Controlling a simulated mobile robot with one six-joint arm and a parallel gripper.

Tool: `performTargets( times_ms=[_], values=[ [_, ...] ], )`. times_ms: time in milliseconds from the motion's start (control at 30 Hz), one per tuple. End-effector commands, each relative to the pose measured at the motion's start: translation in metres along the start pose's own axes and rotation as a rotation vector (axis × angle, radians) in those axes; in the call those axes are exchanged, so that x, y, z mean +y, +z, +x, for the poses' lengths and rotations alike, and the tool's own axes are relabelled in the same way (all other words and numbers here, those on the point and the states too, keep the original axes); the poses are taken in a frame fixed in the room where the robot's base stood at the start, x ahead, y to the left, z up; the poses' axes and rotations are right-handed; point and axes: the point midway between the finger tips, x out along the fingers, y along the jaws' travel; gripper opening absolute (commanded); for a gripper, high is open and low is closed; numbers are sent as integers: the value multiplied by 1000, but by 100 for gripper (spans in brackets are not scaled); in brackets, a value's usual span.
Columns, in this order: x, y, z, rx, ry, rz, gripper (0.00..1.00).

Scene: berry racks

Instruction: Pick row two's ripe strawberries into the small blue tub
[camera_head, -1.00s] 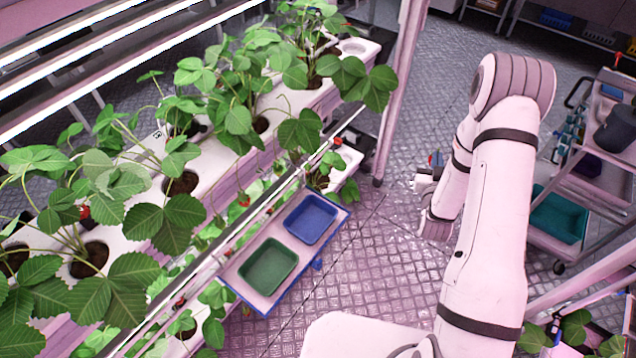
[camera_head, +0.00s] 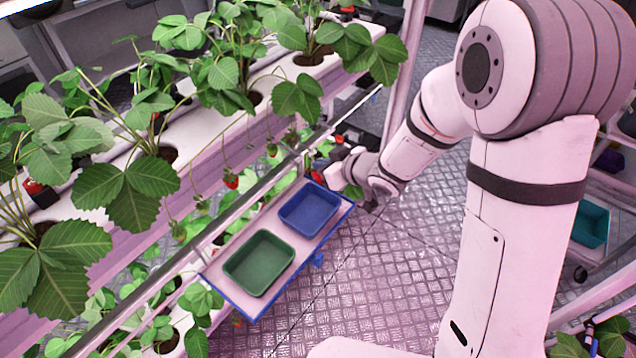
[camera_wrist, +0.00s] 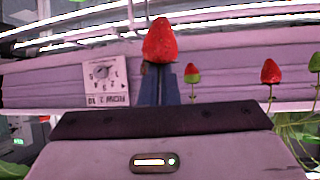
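My gripper (camera_head: 323,170) is beside the far end of the tub shelf, close to the blue tub and above it. In the wrist view, its dark fingers (camera_wrist: 158,88) are close together with a red strawberry (camera_wrist: 160,42) at their tips; the grip looks shut on it. The small blue tub (camera_head: 309,212) looks empty. Another red strawberry (camera_head: 231,181) hangs over the gutter's front edge, and one sits at the far left (camera_head: 33,187). The wrist view shows a red berry (camera_wrist: 270,72) and a part-green one (camera_wrist: 192,73) hanging behind.
An empty green tub (camera_head: 259,263) stands beside the blue one on the blue-edged shelf (camera_head: 222,284). A metal rail (camera_head: 240,206) runs between shelf and plants. A row label (camera_wrist: 106,86) is on the gutter. The textured floor (camera_head: 400,270) right of the shelf is clear.

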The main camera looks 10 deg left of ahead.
Motion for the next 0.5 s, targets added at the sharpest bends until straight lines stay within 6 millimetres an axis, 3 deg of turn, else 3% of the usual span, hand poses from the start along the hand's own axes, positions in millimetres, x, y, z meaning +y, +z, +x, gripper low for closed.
performTargets(
  times_ms=[267,500],
  values=[
    [-11,9,4,-30,-32,-14,0],
    [-11,30,18,-29,-31,-14,0]
  ],
)
